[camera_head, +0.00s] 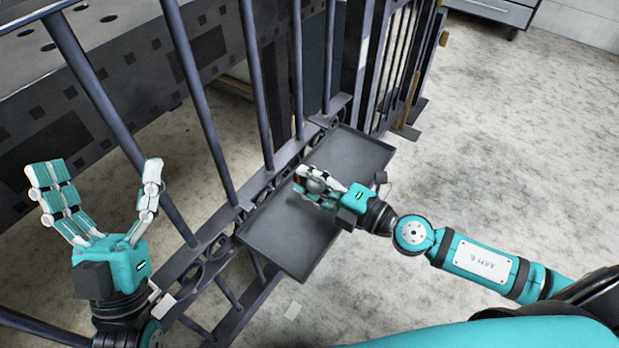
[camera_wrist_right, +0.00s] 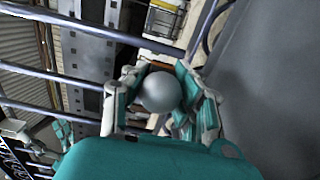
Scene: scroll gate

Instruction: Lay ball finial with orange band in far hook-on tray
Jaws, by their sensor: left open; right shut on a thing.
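The ball finial is a smooth grey ball (camera_wrist_right: 160,92) with an orange-brown part (camera_wrist_right: 158,66) behind it in the right wrist view. My right gripper (camera_head: 308,183) is shut on it, and the fingers hide much of it in the head view. This gripper is over a dark grey, shallow tray (camera_head: 285,238) fixed along the gate's lower rail. I cannot tell the height of the ball above the tray. The tray floor also shows in the right wrist view (camera_wrist_right: 275,75). My left gripper (camera_head: 98,180) is open and empty at the left, in front of the bars.
The dark scroll gate (camera_head: 205,130) with upright bars runs diagonally behind the tray. A dark perforated beam or bench (camera_head: 60,125) stands beyond it. More gate bars (camera_head: 400,60) stand past the tray's far end.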

